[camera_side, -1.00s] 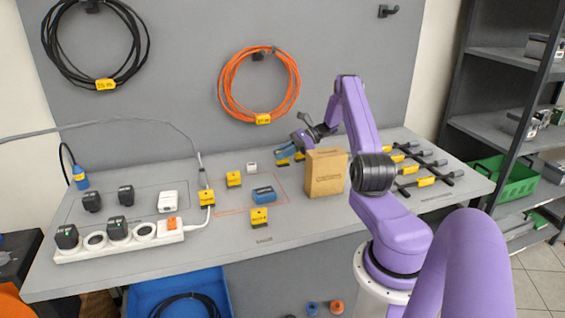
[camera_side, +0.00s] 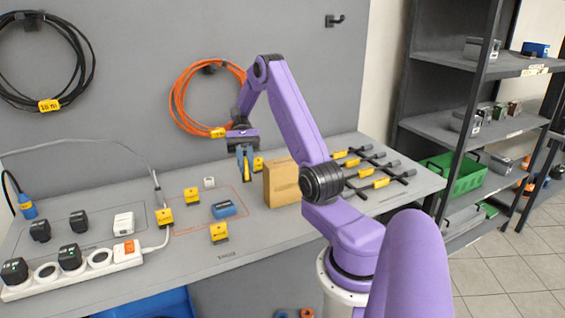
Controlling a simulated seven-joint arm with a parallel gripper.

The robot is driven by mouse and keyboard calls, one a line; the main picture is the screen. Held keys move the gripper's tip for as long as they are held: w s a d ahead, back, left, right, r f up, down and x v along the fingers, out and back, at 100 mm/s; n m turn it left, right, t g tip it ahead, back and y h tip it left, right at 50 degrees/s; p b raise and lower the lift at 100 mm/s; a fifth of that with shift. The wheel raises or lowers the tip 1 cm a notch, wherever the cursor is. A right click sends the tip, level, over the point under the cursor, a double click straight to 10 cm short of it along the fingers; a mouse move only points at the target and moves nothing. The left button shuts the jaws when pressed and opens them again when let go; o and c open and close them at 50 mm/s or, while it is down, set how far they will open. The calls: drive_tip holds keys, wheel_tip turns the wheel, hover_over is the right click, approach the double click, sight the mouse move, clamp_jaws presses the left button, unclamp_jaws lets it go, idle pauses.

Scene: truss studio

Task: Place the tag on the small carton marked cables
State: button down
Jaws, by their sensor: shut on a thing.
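The small carton (camera_side: 281,183) is a brown cardboard box standing upright on the grey bench. Another yellow tag (camera_side: 258,163) shows just behind the gripper. More yellow tags stand on the bench, one at the left (camera_side: 191,196) and one nearer the front (camera_side: 219,232).
A blue device (camera_side: 224,209) lies inside a red outline on the bench. A white power strip (camera_side: 75,268) with black plugs is at the left. Dark tools with yellow tags (camera_side: 380,183) lie right of the carton. A green crate (camera_side: 465,175) sits on the shelf.

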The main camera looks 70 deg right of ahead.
drive_tip(key=s+d+r+n+g+h, duration=0.3)
drive_tip(key=s+r+n+h, duration=1.1)
drive_tip(key=n+h, duration=0.7)
hover_over(284, 161)
drive_tip(key=f, duration=1)
drive_tip(key=shift+s+a+f, duration=0.1)
drive_tip(key=shift+a+f, duration=0.05)
drive_tip(key=shift+a, duration=0.2)
drive_tip(key=shift+d+f, duration=0.15)
drive_tip(key=shift+f, duration=0.8)
drive_tip(key=shift+d+f, duration=0.1)
drive_tip(key=shift+f, duration=0.85)
drive_tip(key=c, duration=1.1)
unclamp_jaws()
drive_tip(key=shift+f, duration=0.1)
